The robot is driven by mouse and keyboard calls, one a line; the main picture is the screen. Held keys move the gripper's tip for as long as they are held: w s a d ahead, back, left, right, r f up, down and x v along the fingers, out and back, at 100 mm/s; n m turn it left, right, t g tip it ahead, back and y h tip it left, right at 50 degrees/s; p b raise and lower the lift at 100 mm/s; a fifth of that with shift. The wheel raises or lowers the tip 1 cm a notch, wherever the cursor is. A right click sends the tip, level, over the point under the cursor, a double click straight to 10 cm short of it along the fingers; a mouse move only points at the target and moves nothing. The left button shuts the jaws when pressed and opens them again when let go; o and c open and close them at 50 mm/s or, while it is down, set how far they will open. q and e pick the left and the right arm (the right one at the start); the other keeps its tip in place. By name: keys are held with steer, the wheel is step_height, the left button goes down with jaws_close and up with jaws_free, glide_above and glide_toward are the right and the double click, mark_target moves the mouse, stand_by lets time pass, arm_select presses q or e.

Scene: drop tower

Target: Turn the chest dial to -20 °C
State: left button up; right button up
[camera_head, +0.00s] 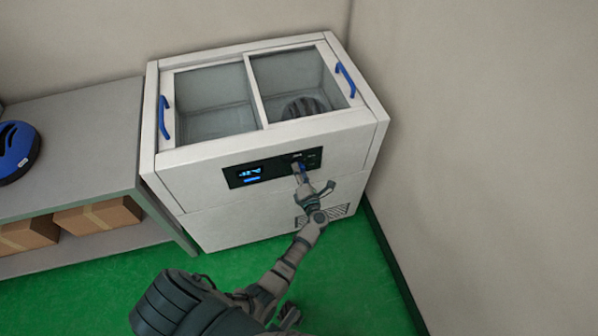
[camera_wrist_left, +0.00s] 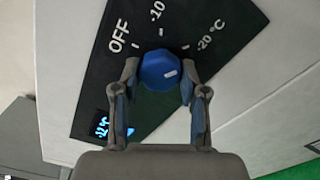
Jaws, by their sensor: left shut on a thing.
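The chest (camera_head: 270,180) is a white freezer with a sliding glass top. Its black control panel (camera_head: 272,167) sits on the front face. In the left wrist view the dial (camera_wrist_left: 158,70) is a blue knob with a small white mark on the right of its face. The labels OFF, -10 and -20 °C run around it from left to right; I cannot tell exactly where the mark points. My left gripper (camera_wrist_left: 160,92) is shut on the dial, one finger on each side. In the head view the left gripper (camera_head: 315,178) partly hides the dial.
A lit blue display (camera_head: 250,173) on the panel seems to read about -12 °C. A grey shelf (camera_head: 75,125) with cardboard boxes (camera_head: 98,214) and a blue round item (camera_head: 14,150) stands left. A wall is close on the right. Green floor (camera_head: 355,275) is clear in front.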

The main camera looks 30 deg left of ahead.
arm_select(q)
steer(key=shift+d+f, duration=0.15)
steer(key=shift+d, duration=0.05)
steer(key=o, duration=1)
steer(key=shift+w, duration=0.1)
steer(key=shift+o, duration=0.6)
steer(key=v, duration=1.2)
